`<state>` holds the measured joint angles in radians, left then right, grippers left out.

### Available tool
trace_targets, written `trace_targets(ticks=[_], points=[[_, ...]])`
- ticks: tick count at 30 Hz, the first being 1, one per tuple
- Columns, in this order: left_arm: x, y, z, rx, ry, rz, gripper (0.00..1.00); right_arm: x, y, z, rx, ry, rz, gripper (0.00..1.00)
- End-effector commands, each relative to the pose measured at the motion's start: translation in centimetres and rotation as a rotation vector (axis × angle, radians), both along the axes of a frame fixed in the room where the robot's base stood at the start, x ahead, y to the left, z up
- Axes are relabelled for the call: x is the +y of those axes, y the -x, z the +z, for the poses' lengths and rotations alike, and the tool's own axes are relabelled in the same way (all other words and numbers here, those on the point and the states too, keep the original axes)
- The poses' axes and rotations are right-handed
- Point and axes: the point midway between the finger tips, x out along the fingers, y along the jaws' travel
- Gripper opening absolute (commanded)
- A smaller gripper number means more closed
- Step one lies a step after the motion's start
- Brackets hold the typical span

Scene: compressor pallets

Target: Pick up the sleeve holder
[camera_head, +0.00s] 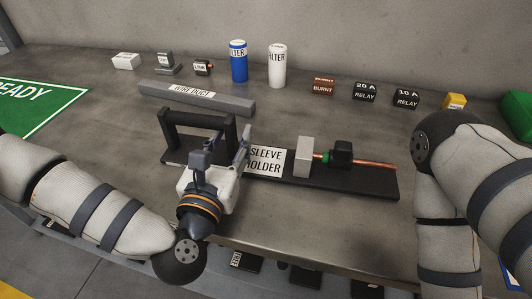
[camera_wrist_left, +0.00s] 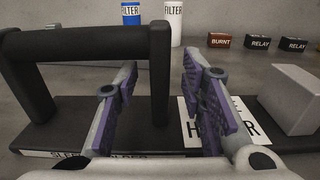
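The sleeve holder is a long black base plate (camera_head: 375,187) on the bench, with a black bar handle (camera_head: 196,119) at its left end and a white "SLEEVE HOLDER" label. A grey block (camera_head: 304,157) and a copper rod (camera_head: 375,164) with a green ring and a black block sit on its right part. My left gripper (camera_head: 222,152) is in front of the handle. In the left wrist view its fingers (camera_wrist_left: 158,108) are apart, and the handle's right post (camera_wrist_left: 160,75) shows between them, beyond the tips. Contact is not visible. My right gripper is out of view.
A grey wire duct (camera_head: 197,97) lies behind the handle. Blue (camera_head: 238,62) and white (camera_head: 278,67) filters, a burnt relay (camera_head: 324,86) and other relays (camera_head: 365,91) stand along the back. A green mat (camera_head: 40,105) is at left. The bench's front edge runs close before the holder.

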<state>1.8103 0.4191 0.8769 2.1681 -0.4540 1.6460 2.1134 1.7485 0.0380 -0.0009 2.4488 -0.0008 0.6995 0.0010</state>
Motion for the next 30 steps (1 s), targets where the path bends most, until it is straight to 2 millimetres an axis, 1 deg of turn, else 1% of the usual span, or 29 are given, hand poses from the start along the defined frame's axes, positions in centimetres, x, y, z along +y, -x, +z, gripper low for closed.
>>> trace_targets(ticks=[6, 11, 25, 28, 30], points=[[-0.1, -0.1, -0.2, 0.003, 0.0, -0.001, 0.37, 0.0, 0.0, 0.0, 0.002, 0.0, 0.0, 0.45], [-0.1, -0.1, -0.2, 0.003, -0.001, -0.001, 0.0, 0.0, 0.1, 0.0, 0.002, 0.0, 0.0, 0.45], [-0.1, -0.1, 0.2, -0.003, 0.003, -0.001, 0.0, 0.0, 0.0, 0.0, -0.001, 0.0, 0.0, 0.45], [-0.1, -0.1, 0.9, -0.006, 0.002, -0.002, 0.0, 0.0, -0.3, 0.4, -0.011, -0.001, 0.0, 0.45], [-0.2, -0.2, 1.7, -0.01, 0.002, -0.003, 0.0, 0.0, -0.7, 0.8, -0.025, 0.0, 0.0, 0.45]])
